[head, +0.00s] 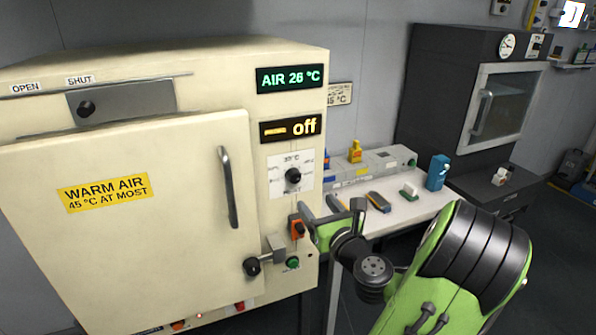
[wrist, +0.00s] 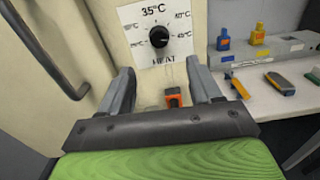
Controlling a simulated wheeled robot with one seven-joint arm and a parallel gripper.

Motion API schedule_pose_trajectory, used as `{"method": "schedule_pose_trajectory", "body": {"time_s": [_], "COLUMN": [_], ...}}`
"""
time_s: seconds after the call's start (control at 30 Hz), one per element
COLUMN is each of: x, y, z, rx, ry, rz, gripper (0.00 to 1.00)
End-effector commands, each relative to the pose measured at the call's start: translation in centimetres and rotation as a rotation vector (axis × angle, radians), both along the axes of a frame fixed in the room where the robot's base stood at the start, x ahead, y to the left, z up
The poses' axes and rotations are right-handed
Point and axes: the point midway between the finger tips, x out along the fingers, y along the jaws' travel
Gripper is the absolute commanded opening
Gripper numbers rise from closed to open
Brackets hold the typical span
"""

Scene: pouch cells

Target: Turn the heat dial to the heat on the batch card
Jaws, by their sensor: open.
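The heat dial is a black knob (head: 292,176) on a white scale plate on the cream oven's front. In the wrist view the knob (wrist: 159,37) sits under a "35°C" mark at the top of the scale, with "HEAT" below. I cannot make out its pointer clearly. My gripper (head: 331,207) is open and empty, below and right of the dial in the head view. In the wrist view its fingers (wrist: 160,75) are apart, below the knob and not touching it. A card (head: 340,94) beside the oven is partly hidden; I cannot tell if it is the batch card.
The oven display (head: 290,78) reads "AIR 26 °C"; the one below (head: 290,128) reads "off". The door handle (head: 229,187) stands out left of the dial. An orange switch (head: 298,228) is below it. A bench (head: 400,213) with bottles and tools stands to the right.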

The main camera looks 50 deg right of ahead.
Motion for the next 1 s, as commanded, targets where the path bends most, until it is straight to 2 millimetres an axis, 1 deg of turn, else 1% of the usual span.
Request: {"method": "schedule_pose_trajectory", "body": {"time_s": [0.03,0.1,0.3,0.4,0.5,0.6,0.8,0.83,1.0], "x": [1.2,2.7,6.9,8.6,9.6,10.1,10.1,10.1,10.1], "y": [-0.4,-1.2,-3.8,-4.8,-5.5,-5.9,-5.9,-5.9,-5.9], "z": [0.7,0.4,0.2,0.2,0.1,0.0,-0.1,-0.1,0.0], "rx": [0.006,-0.005,-0.005,-0.004,-0.003,-0.002,-0.002,-0.002,-0.002], "ry": [-0.002,0.004,0.002,0.002,0.003,0.002,0.003,0.003,0.004], "rz": [0.008,0.009,0.007,0.004,0.003,0.001,0.001,0.001,0.001], "gripper": [0.63,0.63,0.63,0.63,0.63,0.63,0.63,0.62,0.36]}}
